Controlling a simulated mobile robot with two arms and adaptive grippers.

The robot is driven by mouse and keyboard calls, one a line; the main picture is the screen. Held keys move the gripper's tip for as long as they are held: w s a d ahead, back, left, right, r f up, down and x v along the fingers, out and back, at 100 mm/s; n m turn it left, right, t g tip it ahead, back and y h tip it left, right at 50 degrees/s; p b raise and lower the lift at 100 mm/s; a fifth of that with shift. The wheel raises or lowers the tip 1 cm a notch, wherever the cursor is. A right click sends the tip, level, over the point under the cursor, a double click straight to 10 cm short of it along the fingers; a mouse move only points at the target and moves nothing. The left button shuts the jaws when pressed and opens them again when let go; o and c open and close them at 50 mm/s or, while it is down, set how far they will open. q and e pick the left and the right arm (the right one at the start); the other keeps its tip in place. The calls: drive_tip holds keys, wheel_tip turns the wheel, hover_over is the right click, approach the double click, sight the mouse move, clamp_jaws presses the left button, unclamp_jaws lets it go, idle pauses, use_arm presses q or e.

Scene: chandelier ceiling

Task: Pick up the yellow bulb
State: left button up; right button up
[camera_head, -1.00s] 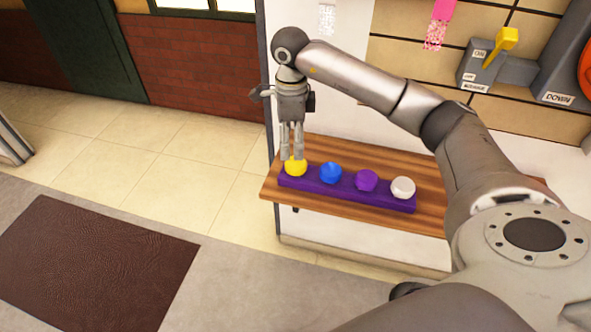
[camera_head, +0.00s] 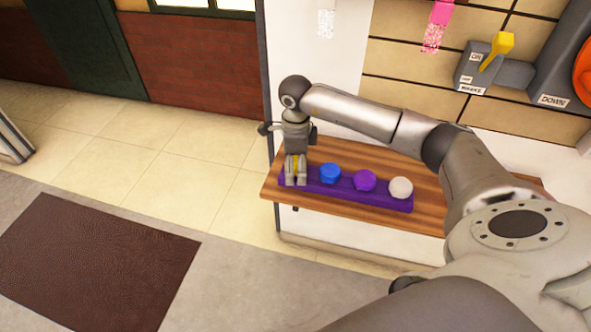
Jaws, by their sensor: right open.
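The yellow bulb (camera_head: 295,164) is at the left end of a purple holder (camera_head: 347,192) on a wooden shelf. My right gripper (camera_head: 295,180) points down over it, with its fingers on either side of the bulb. The fingers are open and hide most of the bulb, so only a narrow yellow strip shows between them. I cannot tell whether they touch it. My left gripper is out of view.
A blue bulb (camera_head: 330,173), a purple bulb (camera_head: 364,180) and a white bulb (camera_head: 400,187) sit in the same holder to the right. A wall stands behind the wooden shelf (camera_head: 430,185). A yellow lever (camera_head: 497,50) is on the wall at upper right.

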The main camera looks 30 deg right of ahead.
drive_tip(key=c, duration=1.1)
drive_tip(key=shift+r, duration=0.1)
